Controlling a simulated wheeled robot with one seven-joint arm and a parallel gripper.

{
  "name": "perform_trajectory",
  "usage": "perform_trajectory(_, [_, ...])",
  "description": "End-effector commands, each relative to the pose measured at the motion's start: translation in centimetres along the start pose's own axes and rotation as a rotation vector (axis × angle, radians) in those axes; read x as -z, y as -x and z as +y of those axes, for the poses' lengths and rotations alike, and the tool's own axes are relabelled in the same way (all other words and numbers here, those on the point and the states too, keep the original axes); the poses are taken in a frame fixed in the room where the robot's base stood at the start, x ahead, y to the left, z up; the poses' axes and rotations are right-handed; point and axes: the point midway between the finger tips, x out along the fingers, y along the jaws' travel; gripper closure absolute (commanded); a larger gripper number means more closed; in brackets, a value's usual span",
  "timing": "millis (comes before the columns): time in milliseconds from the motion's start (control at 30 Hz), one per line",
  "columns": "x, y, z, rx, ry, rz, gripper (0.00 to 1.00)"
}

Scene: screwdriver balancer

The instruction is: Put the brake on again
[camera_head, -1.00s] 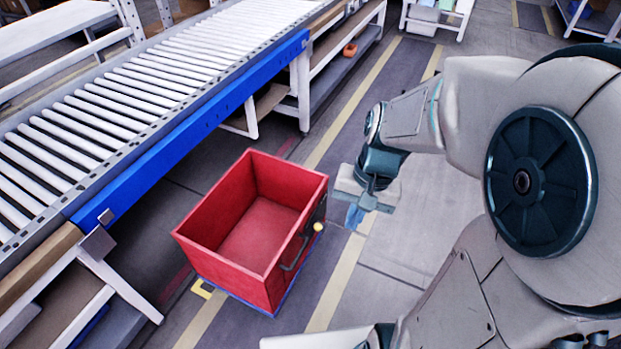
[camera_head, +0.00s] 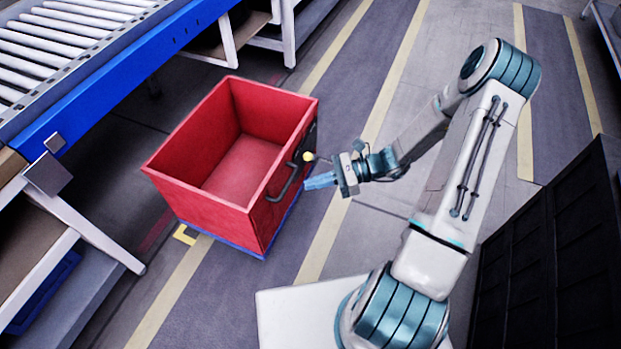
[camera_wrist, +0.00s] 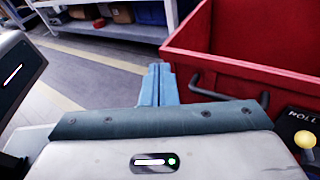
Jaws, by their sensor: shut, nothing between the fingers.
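A red open-topped cart (camera_head: 190,195) stands on the floor with a blue base edge. A dark handle (camera_head: 285,180) and a dark panel with a small yellow-knobbed lever (camera_head: 308,157) are on its right face. In the wrist view the yellow knob (camera_wrist: 305,139) is at the lower right, beside the dark handle (camera_wrist: 226,94) on the red wall (camera_wrist: 240,50). My gripper (camera_head: 308,183) is shut and empty, pointing toward this face near the handle, a little below the knob. Its blue fingers (camera_wrist: 157,86) are together in the wrist view. Whether they touch the cart I cannot tell.
A roller conveyor with a blue side rail (camera_head: 120,75) and white legs runs behind and left of the cart. A dark slatted structure (camera_head: 550,260) stands at the right. The striped floor between is clear. Shelves with boxes (camera_wrist: 110,20) show at the back.

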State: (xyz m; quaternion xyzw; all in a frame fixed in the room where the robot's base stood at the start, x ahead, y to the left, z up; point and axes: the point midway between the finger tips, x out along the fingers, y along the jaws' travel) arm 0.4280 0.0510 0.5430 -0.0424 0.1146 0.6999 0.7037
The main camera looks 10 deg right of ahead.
Motion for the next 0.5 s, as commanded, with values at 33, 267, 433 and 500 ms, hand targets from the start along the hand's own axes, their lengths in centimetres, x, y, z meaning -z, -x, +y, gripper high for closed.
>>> perform_trajectory(33, [2.7,-0.5,-0.8,0.043,-0.058,-0.063,1.0])
perform_trajectory(267, [9.8,-1.5,-4.3,0.241,-0.298,-0.348,1.0])
perform_trajectory(433, [15.4,-1.6,-6.8,0.39,-0.469,-0.572,1.0])
perform_trajectory(500, [17.7,-1.5,-7.8,0.449,-0.537,-0.667,1.0])
